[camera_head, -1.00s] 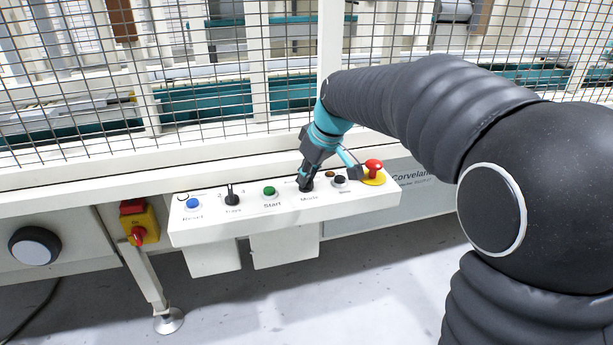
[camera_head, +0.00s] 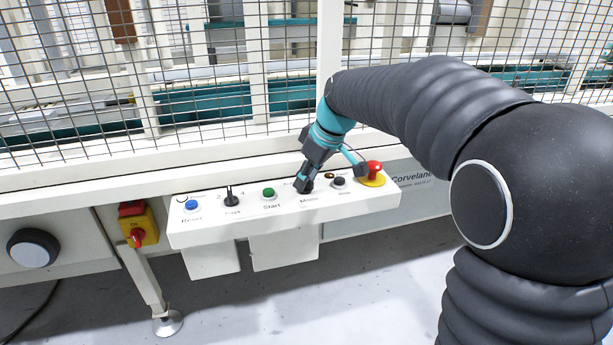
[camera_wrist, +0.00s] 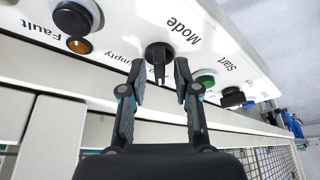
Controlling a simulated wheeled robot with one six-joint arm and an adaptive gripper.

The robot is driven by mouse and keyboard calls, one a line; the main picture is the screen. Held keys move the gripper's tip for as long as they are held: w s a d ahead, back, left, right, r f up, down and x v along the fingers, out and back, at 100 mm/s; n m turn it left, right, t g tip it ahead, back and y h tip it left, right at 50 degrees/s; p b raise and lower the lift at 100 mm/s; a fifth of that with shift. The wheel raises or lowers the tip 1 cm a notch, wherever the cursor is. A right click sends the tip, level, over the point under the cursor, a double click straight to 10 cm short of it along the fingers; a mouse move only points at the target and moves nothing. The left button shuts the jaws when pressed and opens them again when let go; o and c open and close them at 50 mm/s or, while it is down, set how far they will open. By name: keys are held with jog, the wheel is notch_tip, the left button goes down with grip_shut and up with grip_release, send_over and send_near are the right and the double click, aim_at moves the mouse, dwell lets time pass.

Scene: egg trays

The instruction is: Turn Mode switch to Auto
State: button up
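The Mode switch (camera_wrist: 158,54) is a black rotary knob on the white control panel (camera_head: 330,213). In the wrist view its narrow handle points down the picture, toward my gripper. My gripper (camera_wrist: 160,70) is open, with one fingertip on each side of the handle and a visible gap on both sides. In the head view my gripper (camera_head: 303,187) is over the Mode position and hides most of the knob. The Auto mark cannot be read in either view.
A red emergency stop (camera_head: 374,168) and a black button (camera_head: 338,182) sit right of my gripper. The green Start button (camera_head: 268,193), black Trays switch (camera_head: 231,197) and blue Reset button (camera_head: 191,204) are to the left. A wire mesh fence (camera_head: 240,70) stands behind.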

jog(key=v, duration=1.2)
dwell(0.4)
